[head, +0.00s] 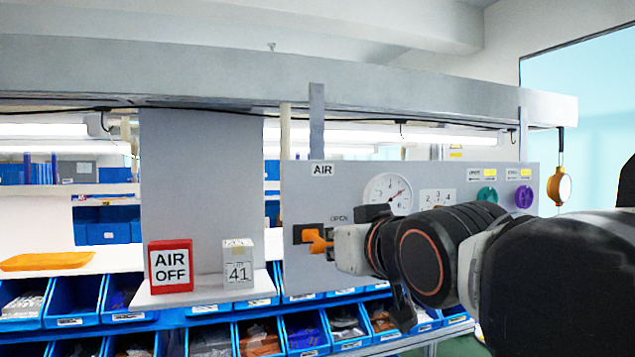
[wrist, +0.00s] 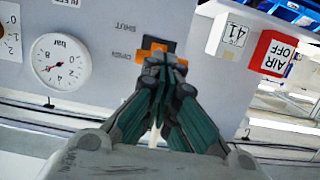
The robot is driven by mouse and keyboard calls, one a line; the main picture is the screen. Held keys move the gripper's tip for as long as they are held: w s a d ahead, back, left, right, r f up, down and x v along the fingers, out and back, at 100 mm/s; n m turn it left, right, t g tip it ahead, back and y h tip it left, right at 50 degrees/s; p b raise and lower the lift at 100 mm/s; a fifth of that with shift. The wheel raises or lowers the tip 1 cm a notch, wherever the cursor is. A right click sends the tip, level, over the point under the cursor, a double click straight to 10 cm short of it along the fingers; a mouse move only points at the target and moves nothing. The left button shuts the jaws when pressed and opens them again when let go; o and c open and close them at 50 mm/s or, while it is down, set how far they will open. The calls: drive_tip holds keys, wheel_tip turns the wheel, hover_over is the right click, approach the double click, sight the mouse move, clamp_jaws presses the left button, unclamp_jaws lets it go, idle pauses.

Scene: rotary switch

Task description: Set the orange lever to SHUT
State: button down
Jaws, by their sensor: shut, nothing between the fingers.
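The orange lever (head: 318,240) sits on a black mount on the grey AIR panel (head: 302,185), at the panel's left part. In the wrist view orange parts of the lever (wrist: 141,56) show on both sides of my fingertips. The rest is hidden behind them, so I cannot tell its exact setting. The OPEN label (head: 339,219) is above and right of the lever; the SHUT label (wrist: 132,27) shows upside down in the wrist view. My gripper (wrist: 163,62) is shut and empty, right at the lever. I cannot tell whether it touches.
A pressure gauge (head: 388,194) is above my gripper on the panel. Green (head: 487,195) and purple (head: 524,197) knobs are further right. A red AIR OFF block (head: 170,267) and a white 41 block (head: 238,264) stand on a ledge to the left. Blue bins (head: 305,333) line up below.

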drive_tip(key=shift+f, duration=0.4)
drive_tip(key=shift+f+b, duration=0.5)
drive_tip(key=shift+f, duration=0.45)
idle(0.9)
drive_tip(key=shift+r, duration=0.1)
